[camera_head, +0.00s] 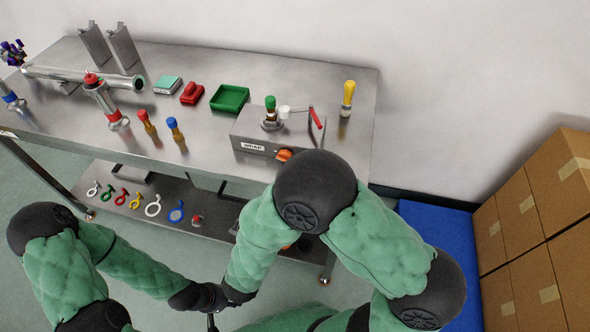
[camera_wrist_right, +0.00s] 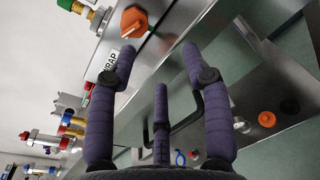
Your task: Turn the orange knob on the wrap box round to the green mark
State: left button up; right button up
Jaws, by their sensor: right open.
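The wrap box (camera_head: 262,128) is a grey box on the metal table, with a white WRAP label on its front. The orange knob (camera_head: 284,154) sits on that front, right of the label.
A green tray (camera_head: 230,98), a red block (camera_head: 192,93) and several coloured-handled tools stand left of the box. A yellow-topped tool (camera_head: 347,98) stands right of it. The lower shelf (camera_head: 150,178) holds several rings. Cardboard boxes (camera_head: 545,220) stack at the right.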

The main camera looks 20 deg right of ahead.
aim_at(283, 161)
jog(key=shift+t, duration=0.8)
jog(key=b+x, duration=0.1)
jog(key=x, duration=0.2)
jog(key=r+b+x, duration=0.1)
jog(key=x, duration=0.2)
jog(key=a+x, duration=0.1)
jog(key=x, duration=0.2)
jog(key=shift+w+r+b, duration=0.35)
jog(key=shift+w+b, duration=0.05)
jog(key=shift+w+d, duration=0.3)
jog(key=shift+w, duration=0.2)
jog(key=shift+r, duration=0.1)
